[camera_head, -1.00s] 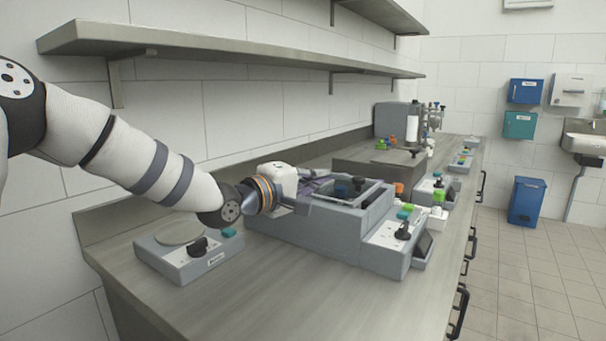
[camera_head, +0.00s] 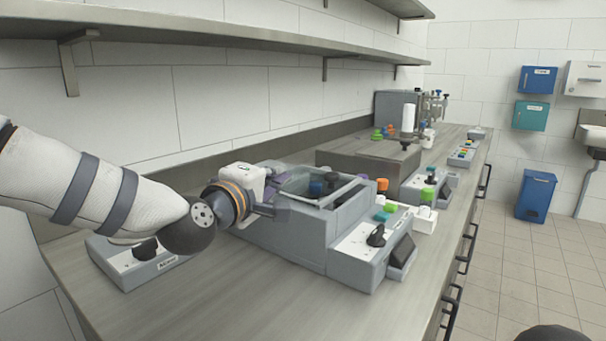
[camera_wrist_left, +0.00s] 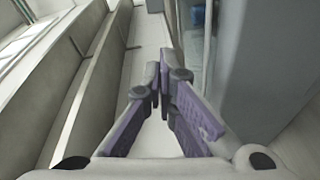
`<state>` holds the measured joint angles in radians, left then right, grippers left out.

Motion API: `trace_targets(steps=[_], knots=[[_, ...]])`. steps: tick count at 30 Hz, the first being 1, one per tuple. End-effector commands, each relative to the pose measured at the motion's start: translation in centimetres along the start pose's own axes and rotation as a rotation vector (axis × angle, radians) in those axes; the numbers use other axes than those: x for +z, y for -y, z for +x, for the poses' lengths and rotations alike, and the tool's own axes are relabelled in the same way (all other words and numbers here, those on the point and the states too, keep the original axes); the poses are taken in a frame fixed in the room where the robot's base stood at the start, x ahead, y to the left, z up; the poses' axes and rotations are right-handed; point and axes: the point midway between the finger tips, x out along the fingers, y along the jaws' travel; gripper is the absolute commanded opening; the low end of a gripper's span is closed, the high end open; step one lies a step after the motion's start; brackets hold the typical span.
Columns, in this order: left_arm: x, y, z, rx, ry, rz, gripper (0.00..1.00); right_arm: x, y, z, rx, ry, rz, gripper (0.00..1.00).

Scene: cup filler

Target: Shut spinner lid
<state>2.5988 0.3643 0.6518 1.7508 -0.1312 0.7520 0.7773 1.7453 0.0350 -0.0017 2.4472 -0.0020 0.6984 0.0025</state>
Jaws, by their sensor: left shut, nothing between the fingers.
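The spinner (camera_head: 285,235) is a grey box on the counter with a sloped control panel at its right. Its lid (camera_head: 348,190) is a clear pane with a pale frame at the top of the box. Dark blue and black items show at the opening; I cannot tell the lid's exact angle. My left gripper (camera_head: 282,211), with purple fingers, is at the left side of the spinner, just below lid height. I cannot tell whether it touches the box. In the left wrist view its fingers (camera_wrist_left: 168,88) are together and empty, with a grey wall close to their right.
A scale-like device (camera_head: 130,265) sits under my left arm at the counter's near left. A black knob (camera_head: 376,236) stands up on the spinner's panel. Green- and orange-topped items stand behind it. A shelf (camera_head: 200,28) runs above. The counter's front strip is clear.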

Motion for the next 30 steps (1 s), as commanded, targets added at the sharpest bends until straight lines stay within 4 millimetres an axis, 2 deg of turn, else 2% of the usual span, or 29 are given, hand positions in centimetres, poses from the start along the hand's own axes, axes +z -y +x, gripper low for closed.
trace_targets(steps=[3,7,10,15,26,30], knots=[[0.1,0.4,2.8,-0.002,0.000,-0.001,0.00,0.2,0.0,0.6,0.001,0.012,0.000,0.40],[0.5,0.3,5.2,-0.003,0.003,0.000,0.00,0.3,0.0,0.8,0.001,0.018,0.000,0.40],[2.2,-0.2,5.3,0.002,0.004,0.002,0.00,0.1,0.0,0.2,0.001,0.005,0.000,0.40],[3.6,-0.2,5.7,0.002,0.001,0.001,0.00,0.0,0.0,0.0,0.000,-0.001,0.000,0.40],[3.9,0.0,5.8,0.000,0.001,-0.001,0.00,0.0,0.0,0.0,0.000,-0.001,0.000,0.40],[4.8,-0.4,5.5,0.002,0.002,0.000,0.00,-0.2,0.0,-0.5,0.000,-0.013,0.000,0.40]])
